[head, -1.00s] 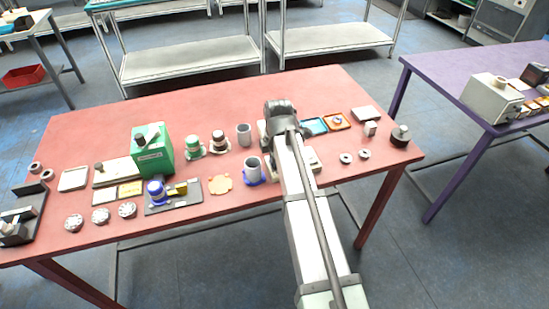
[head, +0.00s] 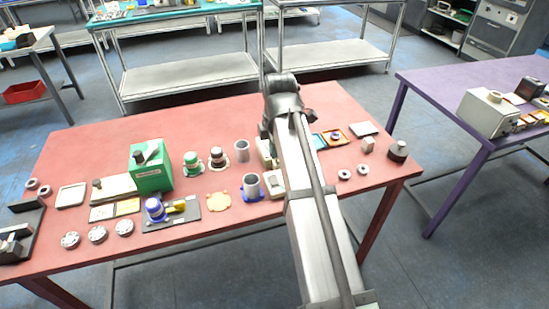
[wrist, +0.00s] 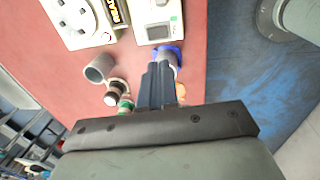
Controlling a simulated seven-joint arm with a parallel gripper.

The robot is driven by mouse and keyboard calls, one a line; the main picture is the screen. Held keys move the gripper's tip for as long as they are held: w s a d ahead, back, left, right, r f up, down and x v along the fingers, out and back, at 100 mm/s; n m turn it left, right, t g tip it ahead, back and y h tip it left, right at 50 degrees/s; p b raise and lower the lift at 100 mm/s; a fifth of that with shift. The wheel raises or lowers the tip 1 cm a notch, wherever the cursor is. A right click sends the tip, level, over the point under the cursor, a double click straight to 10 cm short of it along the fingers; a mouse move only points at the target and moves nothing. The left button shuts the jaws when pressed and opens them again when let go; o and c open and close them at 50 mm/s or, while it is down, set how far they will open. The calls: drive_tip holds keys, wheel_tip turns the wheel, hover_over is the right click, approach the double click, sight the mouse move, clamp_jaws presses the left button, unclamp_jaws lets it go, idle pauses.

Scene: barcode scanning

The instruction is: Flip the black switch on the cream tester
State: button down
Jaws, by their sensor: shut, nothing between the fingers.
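In the wrist view a cream unit (wrist: 155,20) with a grey panel and a small green mark lies just beyond my fingertips. A larger cream box (wrist: 76,19) with a round socket face and a black-and-yellow strip lies to its left. My gripper (wrist: 158,66) is shut and empty, pointing towards the smaller cream unit; contact cannot be judged. In the head view my arm hides it.
A grey cup in a blue base (head: 251,187) stands close left of my arm, with another grey cup (head: 241,151) behind. A green box (head: 151,168) stands further left. Blue and orange trays (head: 336,137) lie right. The red table's back strip (head: 190,118) is clear.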

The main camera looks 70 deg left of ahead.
drive_tip(key=shift+d+r, duration=0.1)
drive_tip(key=shift+r, duration=0.55)
drive_tip(key=shift+a+r, duration=0.15)
drive_tip(key=shift+a, duration=0.6)
approach(272, 177)
drive_tip(key=f, duration=0.4)
drive_tip(key=a+f, duration=0.1)
drive_tip(key=f, duration=0.1)
drive_tip(key=shift+f, duration=0.4)
drive_tip(key=shift+f, duration=0.1)
